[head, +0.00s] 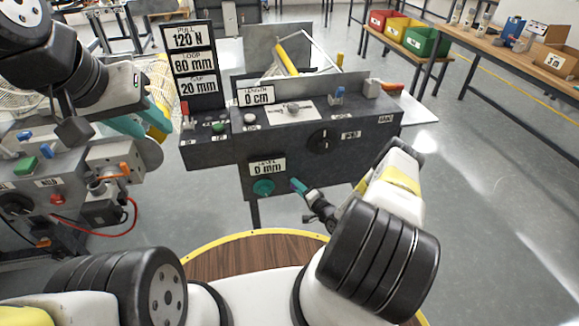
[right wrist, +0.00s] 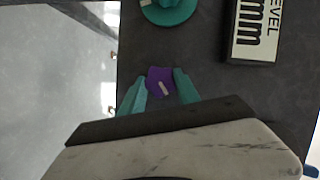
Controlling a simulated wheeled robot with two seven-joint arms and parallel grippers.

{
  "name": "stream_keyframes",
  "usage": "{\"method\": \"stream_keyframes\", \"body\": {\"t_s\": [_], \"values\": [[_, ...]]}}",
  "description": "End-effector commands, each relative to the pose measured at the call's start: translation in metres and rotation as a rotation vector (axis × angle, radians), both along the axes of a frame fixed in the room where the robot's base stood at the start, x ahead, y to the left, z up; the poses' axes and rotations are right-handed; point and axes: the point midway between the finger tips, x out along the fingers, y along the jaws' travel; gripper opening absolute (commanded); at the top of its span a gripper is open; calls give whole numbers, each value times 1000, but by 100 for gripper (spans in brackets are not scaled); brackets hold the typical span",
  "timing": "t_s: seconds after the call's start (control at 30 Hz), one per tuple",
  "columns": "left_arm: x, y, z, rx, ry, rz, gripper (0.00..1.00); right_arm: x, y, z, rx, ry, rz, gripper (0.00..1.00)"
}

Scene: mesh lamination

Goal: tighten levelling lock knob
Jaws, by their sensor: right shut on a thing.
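The purple lock knob (right wrist: 160,82) with a pale mark on it sits on the dark front of the machine. It shows between the teal fingers of my right gripper (right wrist: 159,92) in the right wrist view, and the gripper is shut on it. In the head view my right gripper (head: 300,188) reaches the machine's front (head: 300,160), just right of the teal levelling knob (head: 263,187). That teal knob also shows in the right wrist view (right wrist: 168,8), above the purple one. My left gripper (head: 140,118) is at the left; its finger gap is unclear.
The level label (head: 267,168) reads 0 mm above the teal knob. A display board (head: 193,65) stands at the machine's back left. Another machine (head: 50,190) with coloured buttons and a red cable is at the left. A bench with coloured bins (head: 425,40) stands far right.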

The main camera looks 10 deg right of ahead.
Motion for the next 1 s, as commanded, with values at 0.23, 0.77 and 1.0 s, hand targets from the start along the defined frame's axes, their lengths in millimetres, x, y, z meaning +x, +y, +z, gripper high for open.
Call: {"method": "stream_keyframes", "body": {"t_s": [0.23, 0.77, 1.0], "values": [[0, 0, 0, 0, 0, 0, 36, -1, -1, -4, 229, 9, -1, 0], [0, 0, 0, 0, 0, 0, 36, -1, 0, -5, 571, 23, -1, 0], [0, 0, 0, 0, 0, 0, 36, -1, 0, -5, 620, 24, 0, 0]]}}
